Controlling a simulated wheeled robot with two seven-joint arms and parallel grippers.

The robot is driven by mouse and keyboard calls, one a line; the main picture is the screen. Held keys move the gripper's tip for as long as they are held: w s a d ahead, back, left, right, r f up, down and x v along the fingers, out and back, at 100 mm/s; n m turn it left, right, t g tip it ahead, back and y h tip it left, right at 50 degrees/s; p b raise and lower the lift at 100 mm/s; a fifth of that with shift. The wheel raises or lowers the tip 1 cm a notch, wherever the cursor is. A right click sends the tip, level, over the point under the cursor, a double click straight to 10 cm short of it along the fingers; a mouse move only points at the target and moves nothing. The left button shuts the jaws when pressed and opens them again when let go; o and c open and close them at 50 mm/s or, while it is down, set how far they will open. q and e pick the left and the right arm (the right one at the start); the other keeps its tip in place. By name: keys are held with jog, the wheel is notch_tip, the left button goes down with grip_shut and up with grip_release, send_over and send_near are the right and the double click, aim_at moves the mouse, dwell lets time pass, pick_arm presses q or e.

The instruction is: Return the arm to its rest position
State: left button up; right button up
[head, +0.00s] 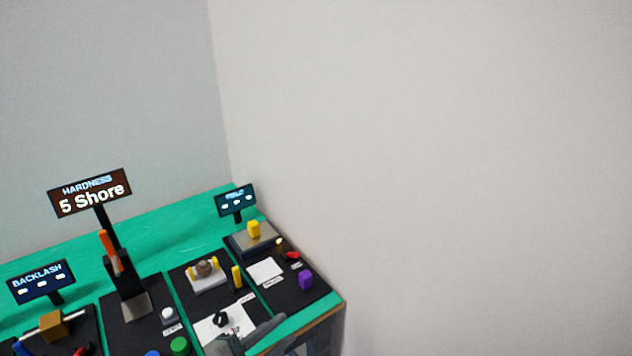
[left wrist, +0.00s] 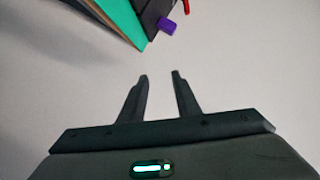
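My left gripper (left wrist: 160,78) is open in the left wrist view, with two dark fingers apart and nothing between them. In the head view, part of my left gripper (head: 262,334) shows at the bottom edge, in front of the table's near right part; most of the arm is out of frame. In the left wrist view the gripper points past the table's corner, with plain floor or wall behind the fingers. My right gripper is in neither view.
A green table (head: 160,222) carries black station mats, a hardness sign (head: 90,192), a backlash sign (head: 40,282) and a smaller sign (head: 236,202). A purple block (head: 306,280), also in the left wrist view (left wrist: 168,26), lies near the right edge. Right of the table is clear.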

pick_arm(q)
jog(key=s+a+f+n+g+y, duration=0.3)
jog(key=s+a+f+n, duration=0.2)
jog(key=s, duration=0.3)
jog(key=s+a+f+n+g+y, duration=0.3)
jog(key=s+a+f+n, duration=0.25)
jog(key=s, duration=0.35)
jog(key=s+a+f+n+g+y, duration=0.35)
jog(key=s+f+n, duration=0.2)
jog(key=s, duration=0.25)
jog(key=s+d+f+x, duration=0.1)
jog(key=s+x, duration=0.2)
jog(key=x, duration=1)
jog(key=s+x, duration=0.3)
jog(key=x, duration=1)
jog(key=s+a+f+g, duration=0.1)
jog(key=s+a+f, duration=0.2)
jog(key=s+f, duration=1.5)
jog(key=shift+s+a+f+m+g, duration=0.2)
jog(key=shift+s+f+m+g, duration=0.15)
jog(key=shift+s, duration=0.3)
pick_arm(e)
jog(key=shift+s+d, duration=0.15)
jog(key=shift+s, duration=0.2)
pick_arm(q)
jog(key=shift+h, duration=0.25)
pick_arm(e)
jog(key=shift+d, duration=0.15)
